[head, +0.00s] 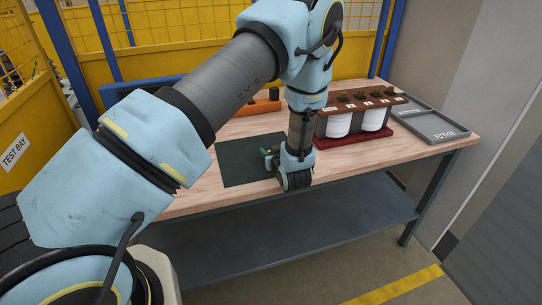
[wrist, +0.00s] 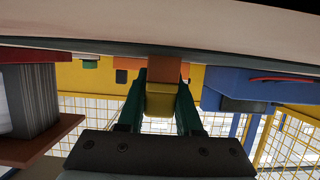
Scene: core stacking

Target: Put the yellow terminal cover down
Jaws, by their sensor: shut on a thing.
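My gripper (head: 268,158) is low over the near part of the dark green mat (head: 232,165) on the workbench, mostly hidden by my wrist. In the wrist view its two green fingers (wrist: 160,103) are closed on the sides of the yellow terminal cover (wrist: 160,101), a small block. An orange-brown surface shows right beyond the cover. I cannot tell whether the cover touches anything below it.
A core with white coils (head: 338,125) stands on a red base (head: 360,139) right of my gripper. A grey tray (head: 432,126) lies at the bench's right end. An orange object (head: 262,107) is at the back. The wooden top (head: 190,200) is bare in front.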

